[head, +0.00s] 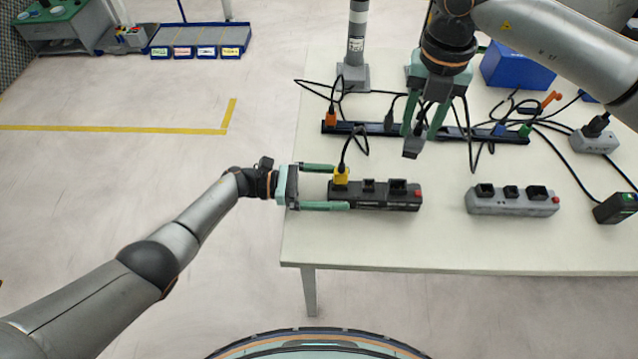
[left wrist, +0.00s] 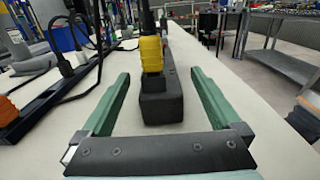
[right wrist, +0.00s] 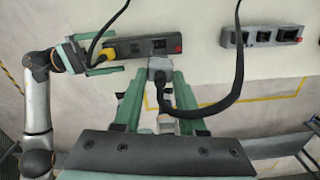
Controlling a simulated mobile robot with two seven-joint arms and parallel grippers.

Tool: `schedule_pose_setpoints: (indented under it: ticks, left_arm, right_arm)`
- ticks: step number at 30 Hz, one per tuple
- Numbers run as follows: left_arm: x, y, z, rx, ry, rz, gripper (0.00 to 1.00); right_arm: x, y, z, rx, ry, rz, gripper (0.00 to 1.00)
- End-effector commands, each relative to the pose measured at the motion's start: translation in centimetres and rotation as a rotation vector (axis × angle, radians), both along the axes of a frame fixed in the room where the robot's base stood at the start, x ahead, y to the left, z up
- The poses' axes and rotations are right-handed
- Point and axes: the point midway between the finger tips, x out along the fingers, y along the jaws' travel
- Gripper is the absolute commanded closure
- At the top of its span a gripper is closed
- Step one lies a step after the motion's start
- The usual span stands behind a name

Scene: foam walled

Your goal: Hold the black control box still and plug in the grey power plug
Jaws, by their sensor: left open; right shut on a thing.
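The black control box (head: 375,204) lies on the table near its front left, with a yellow plug (head: 341,176) in its left end and a red button at its right end. My left gripper (head: 331,187) is open, its fingers on either side of the box's left end; the left wrist view shows the box (left wrist: 160,108) between them with gaps. My right gripper (head: 424,134) is shut on the grey plug (head: 413,148), held above the table behind and right of the box. The plug (right wrist: 160,70) and its dark cord show between the right fingers in the right wrist view.
A grey control box (head: 513,206) lies to the right. A long black power strip (head: 450,132) with orange, blue and green plugs runs behind, with loose cords around it. A grey post (head: 354,76) and a blue bin (head: 516,68) stand further back. The table's front edge is clear.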

Motion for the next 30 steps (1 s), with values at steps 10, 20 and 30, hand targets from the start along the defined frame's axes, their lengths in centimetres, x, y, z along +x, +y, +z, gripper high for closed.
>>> schedule_pose_setpoints:
  ticks: [10, 20, 30]
  left_arm:
    - [0.00, -0.34, 0.01, 0.001, -0.001, 0.001, 0.04]
    - [0.02, -0.31, 0.02, 0.000, -0.001, 0.001, 0.41]
    - [0.02, -0.30, 0.02, 0.000, -0.001, 0.001, 0.79]
  right_arm:
    - [0.00, 0.00, 0.02, 0.000, 0.000, 0.000, 1.00]
    - [0.00, 0.00, 0.01, 0.000, 0.000, 0.000, 1.00]
    - [0.01, 0.00, 0.02, 0.000, 0.000, 0.000, 1.00]
